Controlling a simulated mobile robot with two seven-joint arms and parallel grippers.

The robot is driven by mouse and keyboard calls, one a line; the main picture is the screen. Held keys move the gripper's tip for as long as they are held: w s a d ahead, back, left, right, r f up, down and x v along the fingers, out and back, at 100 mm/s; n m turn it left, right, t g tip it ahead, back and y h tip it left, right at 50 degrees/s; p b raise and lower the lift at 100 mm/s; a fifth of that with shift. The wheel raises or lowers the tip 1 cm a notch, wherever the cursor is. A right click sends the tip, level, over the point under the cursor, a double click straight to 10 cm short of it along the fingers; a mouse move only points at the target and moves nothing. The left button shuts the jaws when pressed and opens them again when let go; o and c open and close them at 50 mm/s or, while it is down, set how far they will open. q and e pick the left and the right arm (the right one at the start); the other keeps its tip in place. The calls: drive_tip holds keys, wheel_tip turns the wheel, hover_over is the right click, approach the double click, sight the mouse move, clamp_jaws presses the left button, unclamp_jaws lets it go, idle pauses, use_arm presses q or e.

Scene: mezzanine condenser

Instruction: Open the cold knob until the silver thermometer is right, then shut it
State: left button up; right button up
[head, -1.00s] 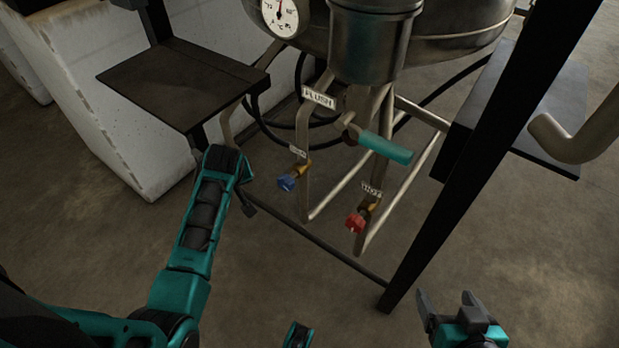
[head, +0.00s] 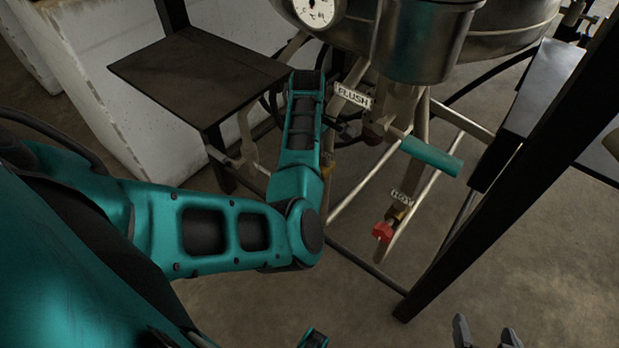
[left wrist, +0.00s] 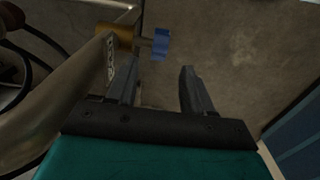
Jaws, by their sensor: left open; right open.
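The blue cold knob (left wrist: 161,44) sits on a brass valve (left wrist: 116,38) in the left wrist view, just beyond my left fingertips and a little left of midway between them. My left gripper (left wrist: 160,75) is open and empty, apart from the knob. In the head view my left arm hides the blue knob. The round white dial thermometer (head: 315,8) is cut off by the top edge; its needle cannot be read clearly. My right gripper (head: 487,330) is open and empty at the bottom edge, away from the pipes.
A red knob (head: 382,232) labelled HOT hangs on the right pipe. A teal lever handle (head: 431,156) sticks out near the FLUSH label (head: 351,96). A dark shelf (head: 190,75) is left of my arm, and a black post (head: 495,175) stands right.

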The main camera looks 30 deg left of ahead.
use_arm(q)
wheel_tip(320, 180, down, 10)
drive_tip(key=b, duration=0.3)
drive_tip(key=shift+r, duration=0.25)
drive_tip(key=shift+c, duration=0.3)
clamp_jaws()
